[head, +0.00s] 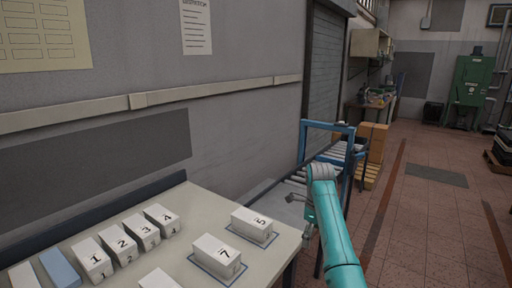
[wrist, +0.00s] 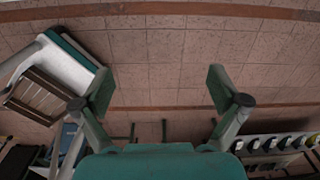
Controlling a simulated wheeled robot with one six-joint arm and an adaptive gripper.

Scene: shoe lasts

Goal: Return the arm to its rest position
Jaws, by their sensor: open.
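My teal arm reaches up from the lower right of the head view, past the right end of the table (head: 205,195). My gripper (head: 299,213) is small and partly hidden by the arm there. In the wrist view my gripper (wrist: 161,90) has its two fingers spread wide apart, with only tiled floor between them and nothing held. Numbered white blocks stand on the table, among them block 7 (head: 217,256) and block 5 (head: 252,224), each on a dark-outlined mark. Blocks 1 to 4 (head: 123,240) stand in a row to the left.
A roller conveyor with a blue frame (head: 330,126) stands behind my arm. Cardboard boxes (head: 373,141) sit on a pallet beyond it. A green cabinet (head: 469,82) is at the back right. The tiled floor (head: 430,215) right of my arm is open.

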